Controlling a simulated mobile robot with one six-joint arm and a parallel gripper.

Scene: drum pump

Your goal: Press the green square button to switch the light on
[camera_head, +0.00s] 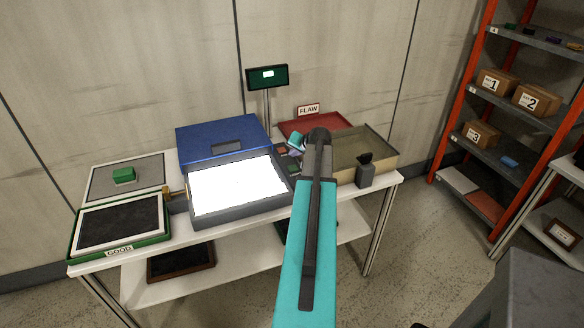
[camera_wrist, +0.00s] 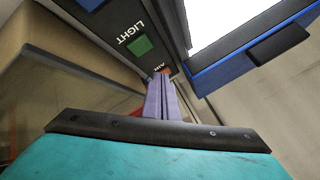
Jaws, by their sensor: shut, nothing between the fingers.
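The green square button (camera_wrist: 139,45) shows in the wrist view on a dark panel, beside the white word LIGHT, which appears upside down. My gripper (camera_wrist: 163,78) is shut and empty; its lavender fingers reach toward the panel near a second label, partly hidden. The fingertips appear offset from the green button, lower and to the right in the wrist view; I cannot tell whether they touch the panel. In the head view my gripper (camera_head: 295,153) is over the panel beside the light box, and my arm hides part of this area. The light box's surface (camera_head: 237,187) is bright white.
The blue lid (camera_head: 222,139) stands open behind the light box. A red tray (camera_head: 318,122) with a FLAW sign and a beige bin (camera_head: 363,147) are right. The GOOD tray (camera_head: 119,225) and a green block (camera_head: 124,174) are left. A small display (camera_head: 267,76) stands behind.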

